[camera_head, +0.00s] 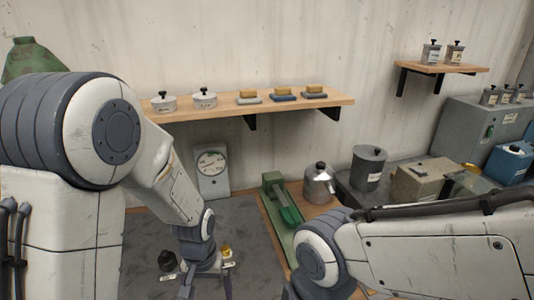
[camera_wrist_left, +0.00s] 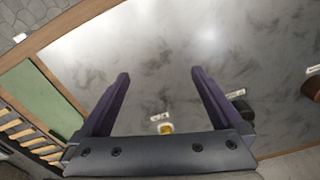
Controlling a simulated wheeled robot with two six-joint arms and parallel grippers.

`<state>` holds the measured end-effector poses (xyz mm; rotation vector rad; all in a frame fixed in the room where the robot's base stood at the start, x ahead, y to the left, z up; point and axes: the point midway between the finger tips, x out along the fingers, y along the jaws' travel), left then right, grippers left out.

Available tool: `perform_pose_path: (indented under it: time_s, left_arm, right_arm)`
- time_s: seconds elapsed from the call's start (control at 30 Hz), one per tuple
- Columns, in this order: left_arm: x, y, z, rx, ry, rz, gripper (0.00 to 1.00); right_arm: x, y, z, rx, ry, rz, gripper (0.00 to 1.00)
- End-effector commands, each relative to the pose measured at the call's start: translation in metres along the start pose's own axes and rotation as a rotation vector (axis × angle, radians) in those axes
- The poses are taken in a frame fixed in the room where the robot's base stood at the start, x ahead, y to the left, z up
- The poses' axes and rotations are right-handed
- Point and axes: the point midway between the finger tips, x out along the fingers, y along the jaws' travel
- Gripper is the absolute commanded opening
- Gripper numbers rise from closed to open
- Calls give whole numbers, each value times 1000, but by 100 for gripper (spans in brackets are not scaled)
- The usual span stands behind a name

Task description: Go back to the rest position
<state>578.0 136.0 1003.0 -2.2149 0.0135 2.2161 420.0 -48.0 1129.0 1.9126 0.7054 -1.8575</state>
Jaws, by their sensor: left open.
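My left gripper (camera_head: 206,284) hangs low over the grey work mat (camera_head: 235,225) in the head view, its lower end close to the bottom edge. In the left wrist view my left gripper (camera_wrist_left: 160,74) has its two fingers spread wide with nothing between the tips. The mat (camera_wrist_left: 165,45) fills most of that view. My right arm (camera_head: 430,250) crosses the lower right of the head view. Its gripper is outside the picture.
A small yellow item (camera_head: 226,251) and a dark round item (camera_head: 167,261) sit beside my left gripper. A wooden shelf (camera_head: 335,99) runs along the wall.

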Motion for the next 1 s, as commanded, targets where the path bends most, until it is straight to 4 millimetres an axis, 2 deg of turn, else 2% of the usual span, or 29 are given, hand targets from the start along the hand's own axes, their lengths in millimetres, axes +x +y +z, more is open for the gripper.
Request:
perform_pose_path:
  time_s: [0.1,0.23,0.5,1.0]
  left_arm:
    - [11,-18,-9,-6,-4,0,100]
    - [22,-32,-16,-3,-4,0,100]
    - [36,-37,-20,1,0,0,100]
    - [39,-34,-19,-2,5,3,100]
  right_arm:
    - [-5,0,0,0,0,0,100]
    - [-8,-1,0,0,0,0,100]
    - [-10,-1,0,1,0,0,100]
    - [-4,-4,-2,4,10,-10,100]
